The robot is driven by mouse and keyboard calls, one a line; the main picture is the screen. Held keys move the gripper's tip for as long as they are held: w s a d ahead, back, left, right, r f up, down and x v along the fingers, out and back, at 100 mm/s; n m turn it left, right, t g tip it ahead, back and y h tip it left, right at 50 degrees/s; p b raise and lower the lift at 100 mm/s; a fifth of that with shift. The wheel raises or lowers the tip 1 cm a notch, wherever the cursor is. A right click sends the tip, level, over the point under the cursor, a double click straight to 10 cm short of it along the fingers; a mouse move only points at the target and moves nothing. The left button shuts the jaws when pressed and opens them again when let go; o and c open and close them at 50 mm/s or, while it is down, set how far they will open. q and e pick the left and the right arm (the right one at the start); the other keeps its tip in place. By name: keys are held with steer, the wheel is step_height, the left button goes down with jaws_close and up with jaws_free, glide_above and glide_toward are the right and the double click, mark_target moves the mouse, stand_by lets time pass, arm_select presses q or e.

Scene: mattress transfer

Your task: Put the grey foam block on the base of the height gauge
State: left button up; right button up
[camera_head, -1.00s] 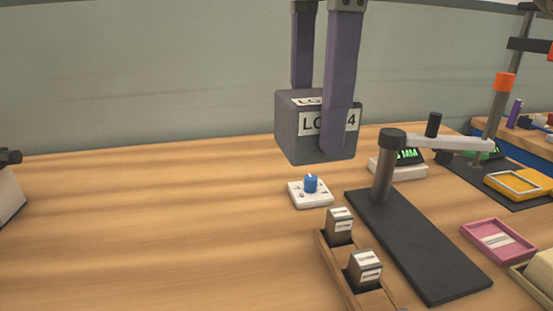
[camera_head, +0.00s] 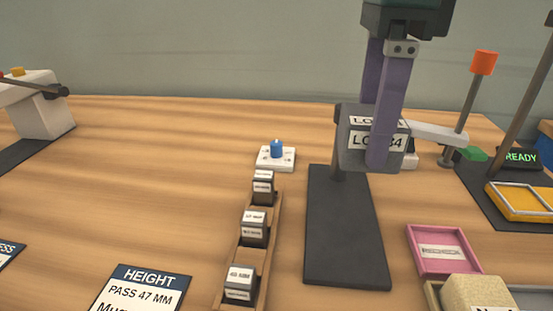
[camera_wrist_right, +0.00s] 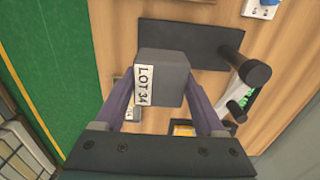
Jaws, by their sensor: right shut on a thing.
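The grey foam block (camera_head: 356,154) has a white LOT label on its face. My right gripper (camera_head: 378,152) is shut on it, with a purple finger on either side. The block is in the air, in front of the gauge's post and above the far part of the height gauge's black base (camera_head: 346,245). In the right wrist view the block (camera_wrist_right: 160,72) is between the fingers, with the base (camera_wrist_right: 185,35) beyond it and the post (camera_wrist_right: 232,52) to the right. The block hides much of the post in the head view. My left gripper is not in view.
A wooden rack (camera_head: 267,240) with several small labelled blocks lies left of the base. A white plate with a blue knob (camera_head: 277,150) stands behind it. A pink tray (camera_head: 442,252) and a yellow tray (camera_head: 522,200) are to the right. A HEIGHT card (camera_head: 138,293) lies front left.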

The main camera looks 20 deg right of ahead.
step_height(320, 180, down, 10)
steer(key=shift+f+b, duration=0.15)
steer(key=shift+b, duration=0.3)
step_height(320, 180, down, 4)
steer(key=shift+f, duration=0.1)
steer(key=shift+b, duration=0.3)
steer(key=shift+f, duration=0.2)
steer(key=o, duration=1.3)
steer(key=shift+r, duration=0.1)
